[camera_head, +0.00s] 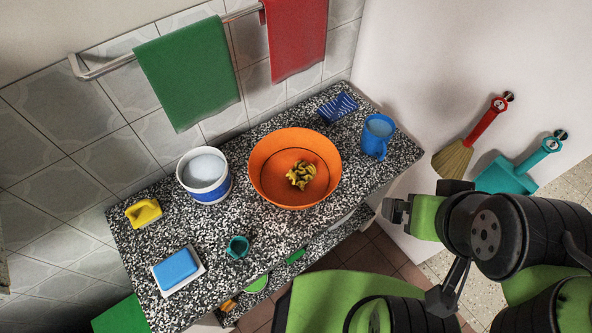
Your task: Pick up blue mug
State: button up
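The blue mug (373,143) stands upright near the right end of the speckled countertop (399,150). Its inside looks pale, and its handle shows low on its right side. My gripper (394,212) is at the lower right, beyond the counter's front edge. It is apart from the mug and below it in the picture. The dark fingers are small and seen from above, so I cannot tell whether they are open or shut. Nothing visible is held.
An orange basin (262,180) with a crumpled yellow item is left of the mug. A blue patterned box (338,108) stands behind-left of it. A white-blue tub (204,176), yellow object (143,213), teal cup (238,247) and blue sponge (175,267) are farther left. A wall is at right.

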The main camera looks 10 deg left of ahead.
aim_at(379, 131)
jog(key=i+l+u, duration=0.15)
jog(key=u, duration=0.35)
jog(key=i+l+u, duration=0.2)
jog(key=u, duration=0.25)
jog(key=i+l+u, duration=0.2)
jog(key=u, duration=0.3)
jog(key=l, duration=0.1)
